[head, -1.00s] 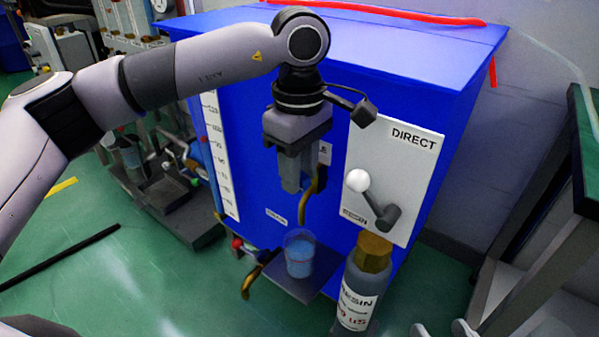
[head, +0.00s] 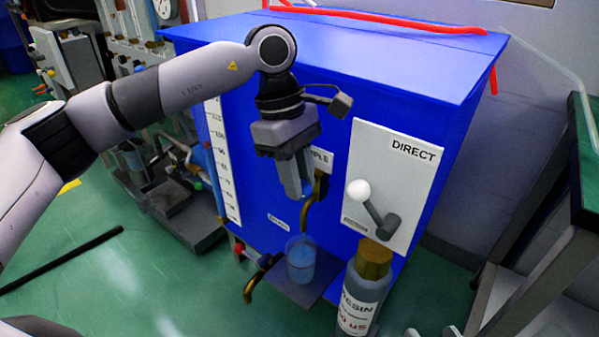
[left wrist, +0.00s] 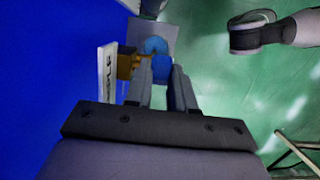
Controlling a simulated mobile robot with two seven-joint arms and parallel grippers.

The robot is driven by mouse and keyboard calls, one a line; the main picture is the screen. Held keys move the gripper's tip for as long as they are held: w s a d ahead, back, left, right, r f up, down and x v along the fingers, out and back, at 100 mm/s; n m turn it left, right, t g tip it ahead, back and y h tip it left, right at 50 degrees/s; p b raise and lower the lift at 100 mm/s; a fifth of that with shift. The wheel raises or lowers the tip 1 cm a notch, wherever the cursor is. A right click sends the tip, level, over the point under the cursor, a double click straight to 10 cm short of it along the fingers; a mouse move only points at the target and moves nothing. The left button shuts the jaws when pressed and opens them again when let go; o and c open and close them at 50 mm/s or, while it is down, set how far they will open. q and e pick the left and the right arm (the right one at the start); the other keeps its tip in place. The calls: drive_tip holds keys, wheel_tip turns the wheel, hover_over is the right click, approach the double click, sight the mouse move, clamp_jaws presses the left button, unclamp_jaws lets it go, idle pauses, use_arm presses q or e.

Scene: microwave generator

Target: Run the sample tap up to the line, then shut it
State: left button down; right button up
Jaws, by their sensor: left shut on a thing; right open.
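My left gripper (head: 306,196) hangs at the front of the blue cabinet (head: 268,180) and is shut on the sample tap's blue handle, which shows between the fingers in the left wrist view (left wrist: 162,68). The tap's brass spout (head: 307,215) curves down beside the fingers. A clear cup (head: 300,262) with bluish contents stands upright on the small shelf below the spout. The SAMPLE label (left wrist: 106,72) is partly hidden by my gripper in the head view. My right gripper (head: 430,333) is open at the bottom edge, mostly out of view.
A white DIRECT panel (head: 402,160) with a white-knobbed lever (head: 358,190) is right of the tap. A RESIN cylinder (head: 362,297) stands close right of the cup. A second brass spout (head: 250,290) is lower left. A dark-framed table (head: 525,240) is at right.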

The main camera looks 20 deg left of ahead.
drive_tip(key=shift+w+r, duration=0.1)
drive_tip(key=shift+r, duration=0.05)
use_arm(q)
drive_tip(key=c, duration=1.2)
unclamp_jaws()
drive_tip(key=shift+c, duration=0.2)
use_arm(e)
drive_tip(key=shift+r, duration=0.1)
use_arm(q)
drive_tip(key=shift+r, duration=0.25)
drive_tip(key=d+p+v, duration=0.2)
drive_tip(key=p+v, duration=0.1)
drive_tip(key=v, duration=0.6)
drive_tip(key=s+d+r+p+v, duration=0.1)
drive_tip(key=d+p+v, duration=0.1)
drive_tip(key=v, duration=0.8)
drive_tip(key=shift+s+d+p, duration=0.2)
drive_tip(key=shift+s+p, duration=0.1)
drive_tip(key=shift+p, duration=0.6)
use_arm(e)
drive_tip(key=shift+s+d+r+g+h, duration=0.35)
drive_tip(key=shift+d+r+g+h, duration=0.15)
drive_tip(key=shift+d+h, duration=0.2)
